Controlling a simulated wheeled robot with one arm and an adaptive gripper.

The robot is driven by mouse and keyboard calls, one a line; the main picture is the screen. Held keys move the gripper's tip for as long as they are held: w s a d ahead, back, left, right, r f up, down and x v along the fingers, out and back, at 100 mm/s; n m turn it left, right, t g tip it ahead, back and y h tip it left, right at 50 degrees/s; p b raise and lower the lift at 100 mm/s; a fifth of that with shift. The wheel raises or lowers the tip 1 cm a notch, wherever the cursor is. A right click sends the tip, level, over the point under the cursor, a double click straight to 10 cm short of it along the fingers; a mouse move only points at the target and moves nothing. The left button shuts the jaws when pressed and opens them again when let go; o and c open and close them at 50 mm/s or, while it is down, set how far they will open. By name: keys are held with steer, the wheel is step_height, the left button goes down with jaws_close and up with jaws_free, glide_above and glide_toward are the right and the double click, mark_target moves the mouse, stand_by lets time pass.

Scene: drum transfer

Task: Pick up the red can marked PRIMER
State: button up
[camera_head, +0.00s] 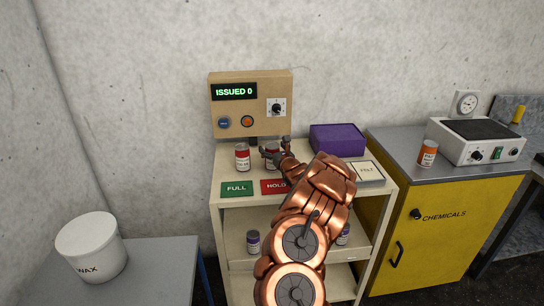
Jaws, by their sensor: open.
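A small red-and-white can (242,158) stands upright on the top of the cream shelf unit, left of my gripper. A second reddish can (272,148) stands at my gripper and is partly hidden by the fingers. Their labels are too small to read, so I cannot tell which one says PRIMER. My gripper (275,150) is open, with its fingers at the second can. I cannot tell whether they touch it.
A dispenser panel (250,88) reading ISSUED 0 stands behind the cans. Green FULL (236,189) and red HOLD (274,186) plates lie in front. A purple box (337,139) and FELT box (367,173) sit to the right. Purple-banded containers stand below.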

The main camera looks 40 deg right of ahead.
steer(key=shift+w, duration=0.15)
steer(key=c, duration=1.6)
steer(key=shift+r, duration=0.1)
